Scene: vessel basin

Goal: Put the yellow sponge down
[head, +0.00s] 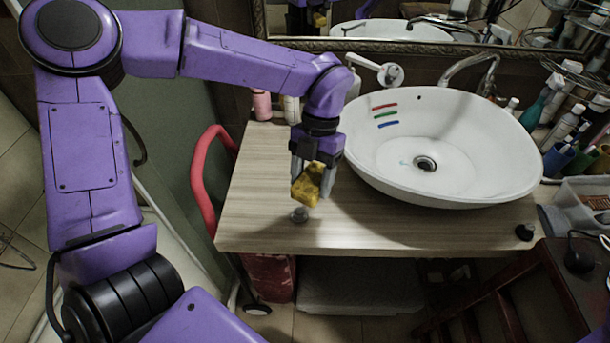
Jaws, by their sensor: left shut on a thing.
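The yellow sponge (306,186) is held in my left gripper (314,178), whose fingers point down. The gripper is shut on the sponge over the wooden counter (265,190), left of the white basin (440,150). I cannot tell how far the sponge is above the counter. Red, green and blue marks (385,115) show on the basin's inner left wall. My right gripper is not in view.
A pink bottle (262,105) stands at the back left. Several bottles crowd the right side. The counter's left part is mostly bare.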

